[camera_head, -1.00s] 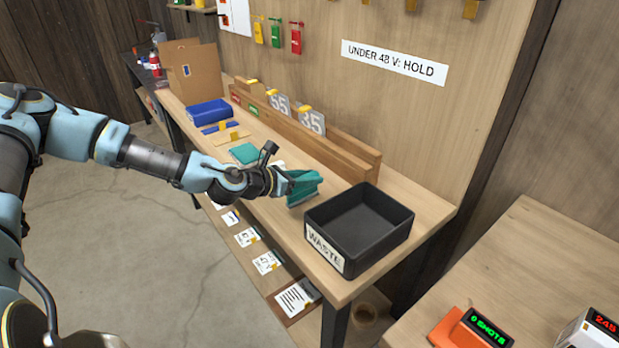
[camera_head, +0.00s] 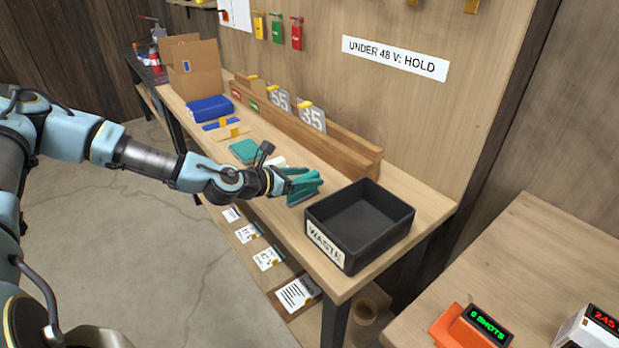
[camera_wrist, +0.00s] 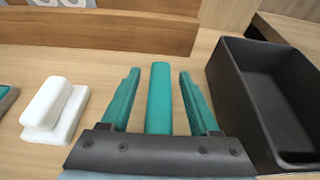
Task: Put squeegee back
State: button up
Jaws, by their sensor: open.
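In the wrist view, a plain teal bar (camera_wrist: 158,97), which looks like part of the squeegee, lies between the two teal fingers of my gripper (camera_wrist: 159,88). Gaps show on both sides of it, so the fingers are open around it and not pressing on it. In the head view, my gripper (camera_head: 304,184) is low over the bench, just left of the black waste bin. There the teal bar and teal fingers blend together, and I cannot tell them apart. The squeegee's lower part is hidden by the gripper's dark palm.
The black bin labelled WASTE (camera_head: 324,243) stands close on the right. A white block (camera_wrist: 48,112) is left of the fingers. A wooden rail (camera_head: 345,152) runs along the back.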

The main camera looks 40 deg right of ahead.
jog(key=s+b+v, duration=0.1)
jog(key=b+v, duration=0.1)
jog(key=v, duration=0.9)
jog(key=w+a+f+m+y, duration=0.1)
jog(key=a+f+m+y, duration=0.35)
jog(key=a, duration=0.35)
jog(key=w+a+f+m+y, duration=0.2)
jog(key=a+f+m+y, duration=0.1)
jog(key=a+m, duration=0.3)
jog(key=w+a+r+m+t+y, duration=0.1)
jog(key=w+a+r+m+y, duration=0.15)
jog(key=a, duration=0.65)
jog(key=w+a+r+m+t+y, duration=0.1)
jog(key=a+r+m+y, duration=0.2)
jog(key=a, duration=0.5)
jog(key=s+a+r+m, duration=0.2)
jog(key=s+a+r, duration=0.1)
jog(key=a+r, duration=0.5)
notch_tip(320, 180, up, 2)
jog(key=shift+r+m+y, duration=0.1)
jog(key=shift+m+y, duration=0.2)
jog(key=shift+y, duration=0.1)
